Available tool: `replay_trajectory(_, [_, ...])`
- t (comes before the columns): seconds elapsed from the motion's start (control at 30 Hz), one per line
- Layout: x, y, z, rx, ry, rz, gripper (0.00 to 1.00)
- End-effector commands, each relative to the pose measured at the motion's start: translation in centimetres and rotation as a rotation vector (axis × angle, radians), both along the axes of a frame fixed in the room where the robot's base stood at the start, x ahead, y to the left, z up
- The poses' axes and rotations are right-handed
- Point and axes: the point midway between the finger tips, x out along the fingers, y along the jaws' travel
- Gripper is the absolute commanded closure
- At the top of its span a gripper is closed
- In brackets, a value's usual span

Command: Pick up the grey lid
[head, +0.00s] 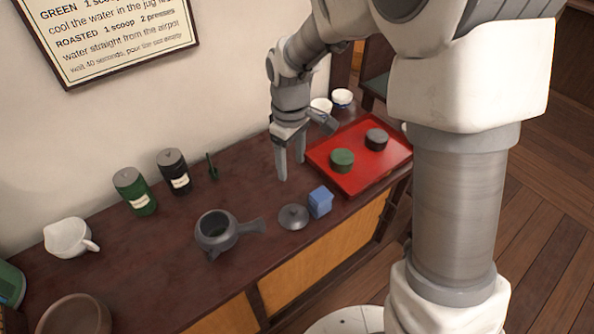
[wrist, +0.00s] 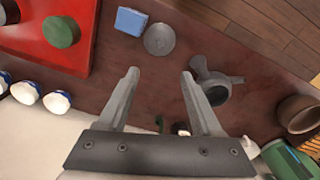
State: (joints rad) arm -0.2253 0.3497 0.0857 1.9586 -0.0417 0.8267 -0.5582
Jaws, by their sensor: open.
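The grey lid (head: 293,217) is a small round disc with a knob, lying on the dark wooden counter between the teapot and a blue box. It also shows in the wrist view (wrist: 159,39), beyond my fingertips. The open grey teapot (head: 217,232) with a side handle stands left of the lid. My gripper (head: 291,169) is open and empty, pointing down above the counter, behind the lid and left of the red tray. In the wrist view my two fingers (wrist: 161,75) are spread apart with only counter between them.
The blue box (head: 320,202) stands close to the lid's right. The red tray (head: 383,178) holds a green and a dark round piece. Green and black canisters (head: 135,191) stand along the wall, with a white jug (head: 70,238) further left. White cups (head: 342,98) are behind the tray.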

Motion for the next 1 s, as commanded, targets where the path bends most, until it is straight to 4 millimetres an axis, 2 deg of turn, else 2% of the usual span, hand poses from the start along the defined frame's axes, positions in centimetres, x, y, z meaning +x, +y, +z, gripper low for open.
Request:
replay_trajectory(0.23, [0.1,0.3,-3.2,-0.002,0.012,0.02,0.34])
replay_trajectory(0.6, [0.1,0.3,-11.0,-0.002,0.012,0.018,0.34])
replay_trajectory(0.73, [0.1,0.3,-12.5,-0.002,0.01,0.018,0.34])
replay_trajectory(1.0, [0.1,0.2,-14.1,-0.001,0.01,0.017,0.34])
